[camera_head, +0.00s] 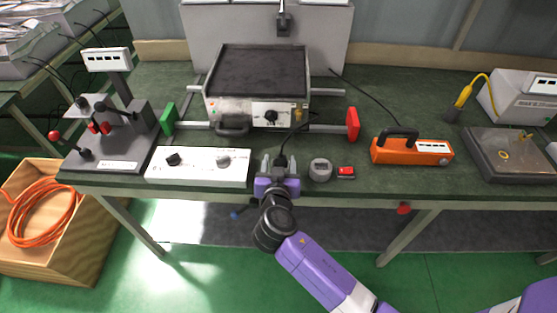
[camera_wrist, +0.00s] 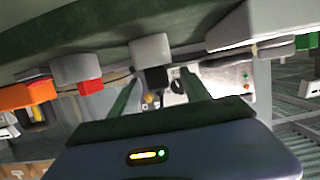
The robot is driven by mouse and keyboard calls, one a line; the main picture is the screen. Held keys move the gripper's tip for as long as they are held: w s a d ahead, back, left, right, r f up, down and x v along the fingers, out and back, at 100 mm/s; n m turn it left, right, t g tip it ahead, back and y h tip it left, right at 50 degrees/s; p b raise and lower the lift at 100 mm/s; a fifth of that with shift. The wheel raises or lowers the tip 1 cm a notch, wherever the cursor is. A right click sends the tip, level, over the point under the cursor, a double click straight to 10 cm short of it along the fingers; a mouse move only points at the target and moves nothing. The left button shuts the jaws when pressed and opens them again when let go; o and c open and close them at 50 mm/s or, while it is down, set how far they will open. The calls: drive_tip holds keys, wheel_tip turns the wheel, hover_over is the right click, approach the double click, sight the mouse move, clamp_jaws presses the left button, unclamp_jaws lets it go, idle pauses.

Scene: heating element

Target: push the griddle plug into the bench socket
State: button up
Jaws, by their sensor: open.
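The griddle (camera_head: 262,72) stands at the back middle of the bench, with a dark plate and a front panel with a black knob. A dark cord runs from its front to the black plug (camera_head: 282,160) at the bench's front edge. My gripper (camera_head: 279,162) is open, its two fingers on either side of the plug, with no clear contact visible. In the wrist view the open fingers (camera_wrist: 158,88) flank a dark plug-like piece (camera_wrist: 155,78) against a grey block (camera_wrist: 150,48). I cannot tell whether that block is the bench socket, or whether the plug is seated.
A white control box (camera_head: 198,165) lies left of my gripper. A round grey gauge (camera_head: 320,169) and a red switch (camera_head: 346,171) sit close on the right. An orange unit (camera_head: 411,150) is further right. A grey stand (camera_head: 115,135) occupies the left.

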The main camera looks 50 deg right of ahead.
sight(281, 156)
drive_tip(key=x, duration=0.1)
drive_tip(key=p+x, duration=0.1)
drive_tip(key=x, duration=0.1)
drive_tip(key=shift+w+d+r, duration=0.1)
drive_tip(key=shift+d+r, duration=0.15)
drive_tip(key=shift+d, duration=0.15)
drive_tip(key=shift+w+d+f, duration=0.3)
drive_tip(key=shift+d, duration=0.1)
clamp_jaws()
